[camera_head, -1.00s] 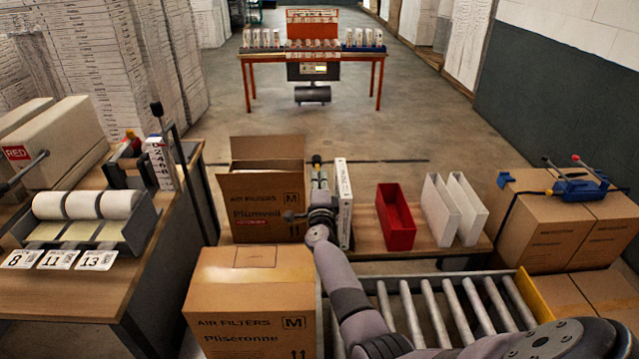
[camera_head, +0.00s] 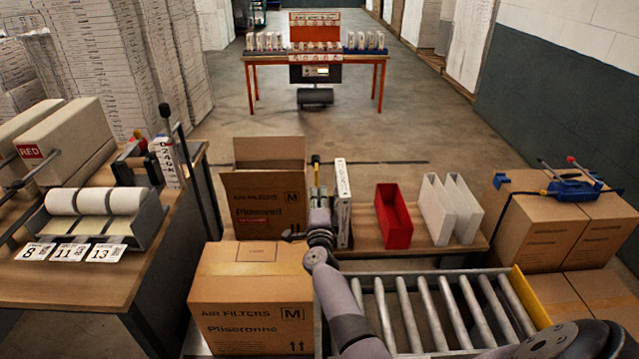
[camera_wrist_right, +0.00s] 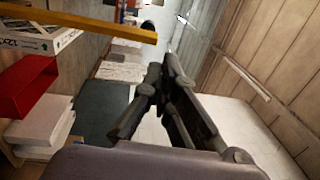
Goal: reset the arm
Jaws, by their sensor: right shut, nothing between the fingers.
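My right arm comes in from the lower right of the head view and reaches over the near end of the roller conveyor. My right gripper (camera_head: 318,206) is at its far end, between the open carton (camera_head: 262,203) and the upright white filter box (camera_head: 343,205). It is small and partly hidden by my wrist there. In the right wrist view the dark fingers of the gripper (camera_wrist_right: 160,78) show large, shut with nothing between them. My left gripper is in neither view.
A closed air filter carton (camera_head: 250,300) stands left of my forearm, close to it. The roller conveyor (camera_head: 430,310) is empty. A red bin (camera_head: 394,216) and white holders (camera_head: 437,208) stand on the bench. Stacked cartons (camera_head: 540,225) are at right, a label table (camera_head: 95,285) at left.

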